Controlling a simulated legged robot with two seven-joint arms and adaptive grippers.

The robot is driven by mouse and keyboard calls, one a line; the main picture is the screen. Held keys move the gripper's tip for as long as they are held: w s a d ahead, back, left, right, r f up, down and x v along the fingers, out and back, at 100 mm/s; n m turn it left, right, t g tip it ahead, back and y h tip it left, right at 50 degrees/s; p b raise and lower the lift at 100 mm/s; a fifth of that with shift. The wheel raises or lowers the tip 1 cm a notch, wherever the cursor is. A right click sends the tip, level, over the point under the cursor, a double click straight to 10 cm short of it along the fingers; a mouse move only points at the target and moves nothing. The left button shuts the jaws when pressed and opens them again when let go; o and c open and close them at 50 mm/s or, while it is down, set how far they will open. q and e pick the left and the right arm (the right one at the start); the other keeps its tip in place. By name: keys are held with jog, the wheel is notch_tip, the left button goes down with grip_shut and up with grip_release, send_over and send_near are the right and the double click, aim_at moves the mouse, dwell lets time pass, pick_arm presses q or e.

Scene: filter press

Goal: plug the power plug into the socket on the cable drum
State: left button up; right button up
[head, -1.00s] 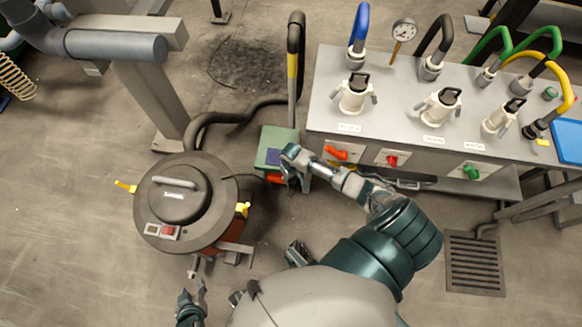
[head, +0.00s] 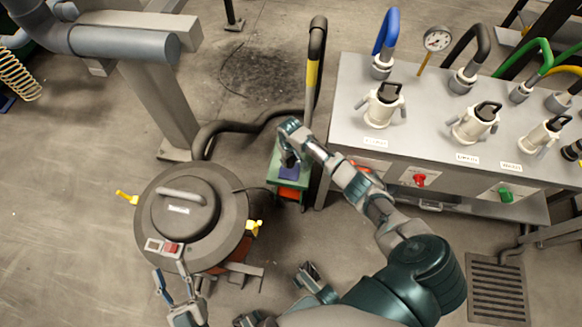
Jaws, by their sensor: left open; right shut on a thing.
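My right gripper (head: 290,158) is shut, pointing down over a small green box-like unit (head: 277,172) with a blue patch (head: 289,173) and an orange front (head: 289,193). I take this unit for the cable drum. The gripper covers part of its top. What it holds is hidden by the fingers; I take it for the power plug. I cannot tell whether the plug touches the socket, which I cannot make out. A thin dark cable (head: 259,187) runs towards the unit from the left. My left gripper (head: 172,277) is open and empty, by the front edge of the round dark machine.
The round machine (head: 222,212) has a handle, yellow latches and a red switch. The grey bench (head: 345,108) with valves and hoses stands close to the unit's right. A black and yellow upright hose (head: 314,75) rises behind.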

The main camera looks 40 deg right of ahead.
pick_arm(q)
jog(key=shift+s+r+t, duration=0.15)
jog(key=shift+r+t, duration=0.15)
jog(key=shift+r, duration=0.1)
pick_arm(e)
jog(key=shift+w+r, duration=0.15)
jog(key=shift+w, duration=0.1)
